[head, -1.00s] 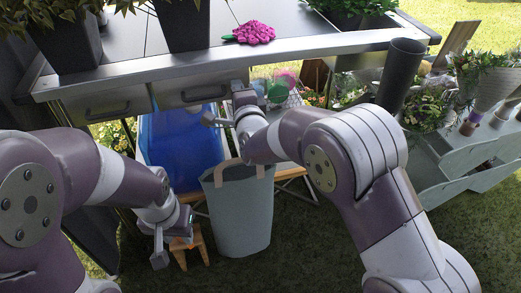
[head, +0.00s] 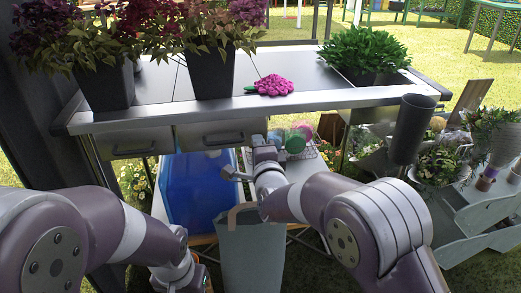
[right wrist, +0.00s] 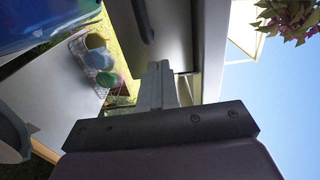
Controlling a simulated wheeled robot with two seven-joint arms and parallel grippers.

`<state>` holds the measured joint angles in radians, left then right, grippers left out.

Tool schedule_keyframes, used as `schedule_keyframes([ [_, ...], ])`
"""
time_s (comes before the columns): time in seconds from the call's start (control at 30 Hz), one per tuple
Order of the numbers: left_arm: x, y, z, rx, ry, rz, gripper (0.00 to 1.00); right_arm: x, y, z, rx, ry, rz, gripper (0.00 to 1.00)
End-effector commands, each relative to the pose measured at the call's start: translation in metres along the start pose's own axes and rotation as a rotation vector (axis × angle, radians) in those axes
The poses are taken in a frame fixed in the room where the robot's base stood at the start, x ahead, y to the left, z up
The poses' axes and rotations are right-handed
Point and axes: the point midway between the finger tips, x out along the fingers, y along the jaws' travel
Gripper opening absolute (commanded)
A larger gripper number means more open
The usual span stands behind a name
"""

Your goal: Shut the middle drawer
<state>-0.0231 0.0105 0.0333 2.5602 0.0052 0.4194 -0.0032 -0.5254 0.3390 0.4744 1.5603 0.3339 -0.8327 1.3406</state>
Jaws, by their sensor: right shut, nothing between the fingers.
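The middle drawer (head: 222,135) is a grey metal front with a bar handle under the table top. How far it stands out is hard to tell from the head view. In the right wrist view its front (right wrist: 178,30) and dark handle (right wrist: 143,22) lie just beyond my fingers. My right gripper (head: 258,142) is shut and empty, at the drawer's right end. Its fingertips (right wrist: 158,66) overlap the drawer front's edge in the right wrist view; contact cannot be told. My left gripper (head: 188,275) is low at the left, its fingers unclear.
The left drawer (head: 134,143) is beside the middle one. A blue bin (head: 195,185), a grey-green bag (head: 250,255) and a wire basket (head: 303,154) are below. A dark cylinder (head: 411,128) is at right.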

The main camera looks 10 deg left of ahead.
Motion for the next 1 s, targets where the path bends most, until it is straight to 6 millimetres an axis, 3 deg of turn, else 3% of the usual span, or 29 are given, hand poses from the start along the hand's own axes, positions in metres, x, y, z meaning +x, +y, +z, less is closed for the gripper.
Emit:
schedule_keyframes([
  [0.5,-0.023,0.0,-0.003,0.0,0.0,0.0,0.37,-0.089,-0.001,0.001,0.001,-0.001,0.004,0.0],
  [0.77,-0.023,0.0,-0.003,0.0,0.0,0.0,0.37,-0.101,0.003,0.001,-0.04,-0.003,0.011,0.0],
  [0.87,-0.023,0.0,-0.003,0.0,0.0,0.0,0.37,-0.109,0.045,0.01,-0.278,-0.08,0.19,0.0],
  [0.93,-0.023,0.0,-0.003,0.0,0.0,0.0,0.37,-0.138,0.092,0.016,-0.564,-0.246,0.417,0.0],
  [1.0,-0.024,0.0,-0.003,0.0,0.0,0.0,0.37,-0.182,0.129,-0.004,-0.844,-0.45,0.645,0.0],
])
